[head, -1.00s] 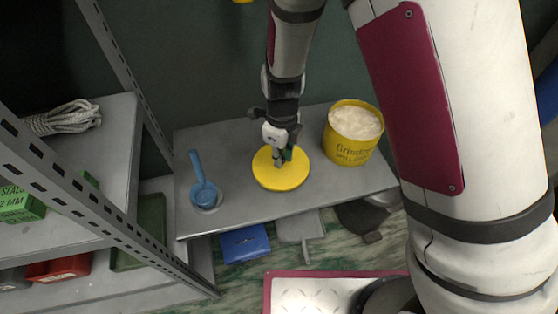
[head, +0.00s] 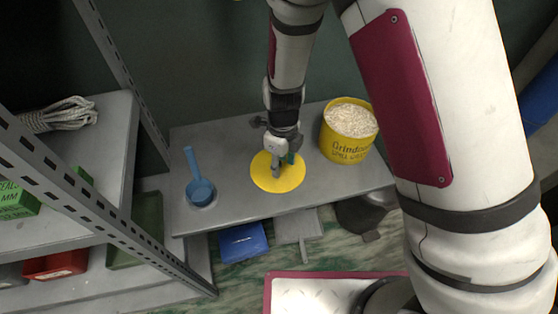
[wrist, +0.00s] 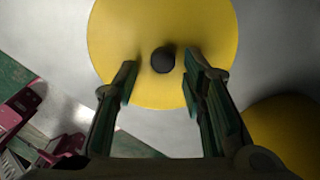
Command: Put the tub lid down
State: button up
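The yellow round tub lid (head: 290,181) lies flat on the grey bench, left of the tub. In the wrist view the lid (wrist: 115,40) has a dark knob (wrist: 163,60) at its middle. My gripper (head: 283,167) is over the lid from above. In the wrist view my gripper (wrist: 162,78) is open, its green-padded fingers spread with gaps on both sides of the knob. The yellow tub (head: 346,150) stands open at the bench's right, full of pale grainy material.
A blue scoop (head: 201,188) rests on the grey bench (head: 225,150), left of the lid. A metal shelf rack with rope (head: 62,115) and green boxes (head: 17,203) stands at the left. A blue item (head: 243,242) lies below the bench.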

jog(key=shift+a+r+p, duration=0.5)
jog(key=shift+r+p, duration=0.55)
jog(key=shift+r, duration=5.45)
jog(key=s+d+r+n+y, duration=0.1)
jog(key=s+d+r+n, duration=0.2)
jog(key=d+r+n, duration=0.55)
jog(key=s+d+r+n+t, duration=0.1)
jog(key=s+d+r+n, duration=0.35)
jog(key=s, duration=0.25)
jog(key=s+d+r+n+t+h, duration=0.1)
jog(key=s+d+r+n, duration=0.3)
jog(key=s+n, duration=0.2)
jog(key=s+d+r+n+t, duration=0.1)
jog(key=s+d+r+n, duration=0.35)
jog(key=s, duration=0.25)
jog(key=shift+t, duration=0.6)
jog(key=shift+w+a+r+p, duration=0.3)
jog(key=shift+a+r+p, duration=0.1)
jog(key=shift+r+p, duration=0.35)
jog(key=shift+w+a+r+p, duration=0.3)
jog(key=shift+a+r+p, duration=0.1)
jog(key=shift+r+p, duration=0.3)
jog(key=shift+w+a+r+p, duration=0.3)
jog(key=shift+a+r+p, duration=0.1)
jog(key=shift+r+p, duration=0.35)
